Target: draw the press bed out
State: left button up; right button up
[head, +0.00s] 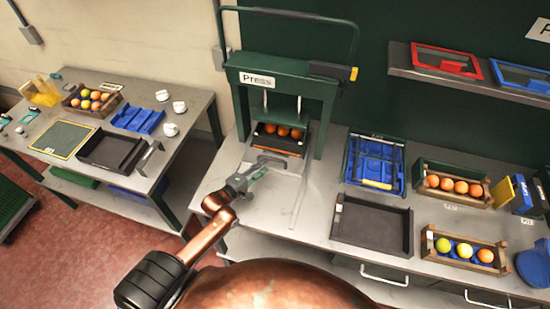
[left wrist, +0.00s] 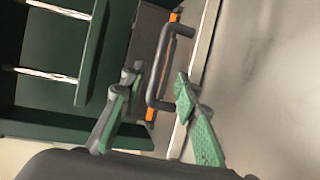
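The green press (head: 285,85) stands on the right-hand table against the wall. Its press bed (head: 290,147) lies low between the posts, with a few oranges (head: 283,131) on it. A grey bar handle (head: 268,161) is on the bed's front; it also shows in the left wrist view (left wrist: 165,62). My left gripper (head: 255,175) is just in front of the handle. In the left wrist view, the left gripper (left wrist: 157,82) is open, with its green-padded fingers apart and the handle's bar between or just beyond the tips. Contact cannot be told. My right gripper is out of view.
Right of the press are a blue rack (head: 375,165), a dark tray (head: 371,227) and crates of fruit (head: 452,184). A second table (head: 190,105) with trays stands at left. The tabletop before the press is mostly clear.

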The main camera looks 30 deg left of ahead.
aim_at(273, 159)
pick_arm(q)
jog(key=x, duration=0.5)
jog(key=shift+w+d+r, duration=0.1)
jog(key=shift+w+d, duration=0.15)
jog(key=shift+w, duration=0.6)
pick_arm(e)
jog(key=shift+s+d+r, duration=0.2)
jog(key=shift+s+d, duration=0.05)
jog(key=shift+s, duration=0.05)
pick_arm(q)
jog(key=shift+c, duration=0.4)
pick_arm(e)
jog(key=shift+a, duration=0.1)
pick_arm(q)
jog(key=c, duration=0.5)
grip_shut()
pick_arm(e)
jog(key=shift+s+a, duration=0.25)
pick_arm(q)
jog(key=shift+d, duration=0.1)
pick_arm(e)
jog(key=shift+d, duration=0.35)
